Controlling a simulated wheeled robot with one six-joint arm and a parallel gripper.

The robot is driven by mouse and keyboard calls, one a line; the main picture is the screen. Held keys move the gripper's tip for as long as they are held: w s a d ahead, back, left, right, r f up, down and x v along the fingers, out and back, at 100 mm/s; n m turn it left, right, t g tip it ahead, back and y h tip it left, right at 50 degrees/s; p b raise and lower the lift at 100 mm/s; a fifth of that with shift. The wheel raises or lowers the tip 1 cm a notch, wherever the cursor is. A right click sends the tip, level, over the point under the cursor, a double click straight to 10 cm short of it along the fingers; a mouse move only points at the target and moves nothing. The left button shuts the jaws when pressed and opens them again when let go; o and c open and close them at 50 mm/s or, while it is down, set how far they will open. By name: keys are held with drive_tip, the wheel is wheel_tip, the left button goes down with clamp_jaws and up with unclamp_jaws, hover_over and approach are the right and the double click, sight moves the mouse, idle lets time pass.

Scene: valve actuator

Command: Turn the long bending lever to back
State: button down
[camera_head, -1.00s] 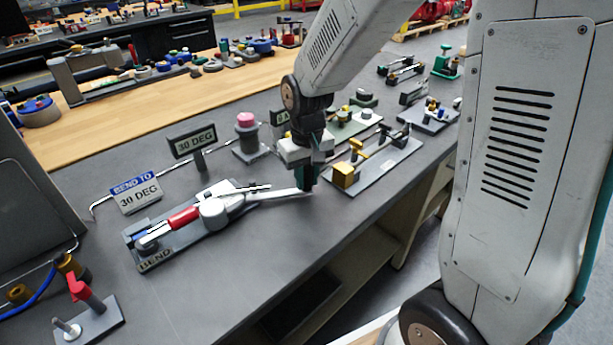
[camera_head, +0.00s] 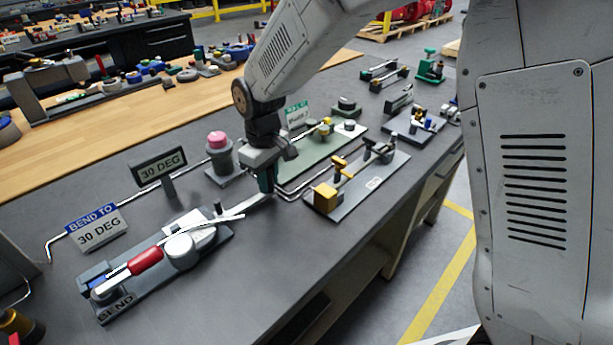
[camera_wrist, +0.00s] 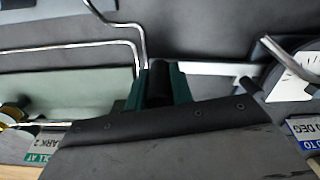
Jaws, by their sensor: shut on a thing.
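The bender (camera_head: 165,262) stands on the grey bench at the lower left in the head view, its plate marked BEND. It has a red grip (camera_head: 145,261) and a round pale hub (camera_head: 183,250). The long bending lever (camera_head: 236,218) runs from the hub toward the upper right. My gripper (camera_head: 266,184) points down and is shut on the lever's far end. In the wrist view the green fingers (camera_wrist: 160,84) hold the pale lever (camera_wrist: 212,68), which runs right toward the graduated dial (camera_wrist: 302,62). A thin bent rod lies above the hub. The exact contact is hidden by the fingers.
Signs reading 30 DEG (camera_head: 160,164) and BEND TO 30 DEG (camera_head: 96,228) stand behind the bender. A pink-topped post (camera_head: 219,146) is left of my gripper. A plate with a yellow block (camera_head: 326,197) and bent rods are close on the right. Bench front is clear.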

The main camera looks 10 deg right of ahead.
drive_tip(key=shift+w+a, duration=0.1)
drive_tip(key=shift+w, duration=0.15)
drive_tip(key=c, duration=1.2)
unclamp_jaws()
wheel_tip(320, 180, up, 8)
drive_tip(key=shift+f, duration=0.1)
drive_tip(key=shift+s, duration=0.1)
